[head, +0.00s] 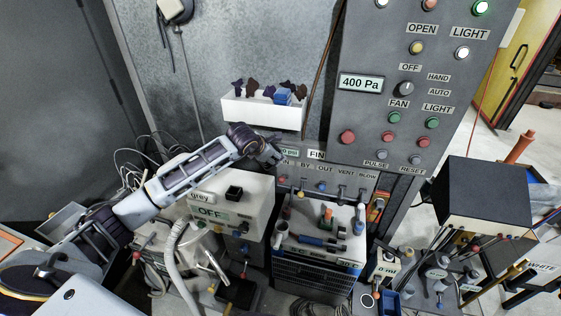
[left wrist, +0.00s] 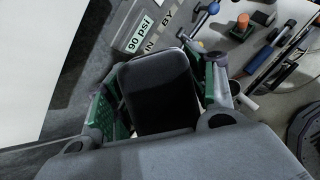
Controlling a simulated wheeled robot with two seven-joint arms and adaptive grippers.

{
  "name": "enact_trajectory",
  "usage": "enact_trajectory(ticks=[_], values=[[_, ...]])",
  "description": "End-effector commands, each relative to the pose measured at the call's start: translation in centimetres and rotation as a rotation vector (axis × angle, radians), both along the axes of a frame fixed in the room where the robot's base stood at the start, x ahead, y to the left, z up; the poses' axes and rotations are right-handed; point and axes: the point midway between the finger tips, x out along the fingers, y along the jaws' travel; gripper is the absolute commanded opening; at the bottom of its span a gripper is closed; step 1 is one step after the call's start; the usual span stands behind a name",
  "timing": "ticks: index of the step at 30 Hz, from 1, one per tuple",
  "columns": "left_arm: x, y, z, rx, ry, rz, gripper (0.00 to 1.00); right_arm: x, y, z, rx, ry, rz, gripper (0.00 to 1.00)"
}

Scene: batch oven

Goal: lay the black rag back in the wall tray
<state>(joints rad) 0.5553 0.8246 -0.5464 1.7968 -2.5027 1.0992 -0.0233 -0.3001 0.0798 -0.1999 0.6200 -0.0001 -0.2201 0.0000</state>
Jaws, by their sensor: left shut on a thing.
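The white wall tray (head: 262,113) is on the grey wall, left of the control panel; several dark crumpled pieces and a blue item show above its rim. My left gripper (head: 272,153) is just below the tray, in front of the gauge panel. In the left wrist view its green-padded fingers are on either side of a dark, rounded piece, the black rag (left wrist: 158,88), and it is shut on it. In the head view the rag cannot be made out clearly at the gripper. My right gripper is not in view.
The control panel (head: 400,95) rises right of the tray. A thin brown rod (head: 322,70) slants beside the tray's right end. The wall above the tray is clear.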

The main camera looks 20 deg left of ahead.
Motion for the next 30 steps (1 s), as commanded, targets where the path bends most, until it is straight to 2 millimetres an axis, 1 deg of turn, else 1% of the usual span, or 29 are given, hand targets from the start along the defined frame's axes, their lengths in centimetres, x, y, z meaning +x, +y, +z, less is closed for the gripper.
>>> enact_trajectory(ticks=[1,7,14,20,25,28,30], values=[[0.1,0.7,0.8,-0.003,0.017,0.026,0.38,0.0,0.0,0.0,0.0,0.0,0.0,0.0],[-0.3,3.4,3.2,-0.033,0.102,0.151,0.38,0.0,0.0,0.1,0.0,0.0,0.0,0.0],[-1.3,7.1,6.5,-0.085,0.196,0.321,0.38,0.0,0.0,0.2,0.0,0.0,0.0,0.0],[-2.8,10.7,10.0,-0.145,0.27,0.491,0.38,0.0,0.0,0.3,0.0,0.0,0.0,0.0],[-4.7,14.0,13.3,-0.208,0.322,0.65,0.38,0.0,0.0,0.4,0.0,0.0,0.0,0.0],[-5.9,15.5,15.1,-0.244,0.344,0.733,0.38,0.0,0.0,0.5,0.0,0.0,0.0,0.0],[-6.6,16.3,15.9,-0.263,0.356,0.775,0.38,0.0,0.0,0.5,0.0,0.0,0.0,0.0]])
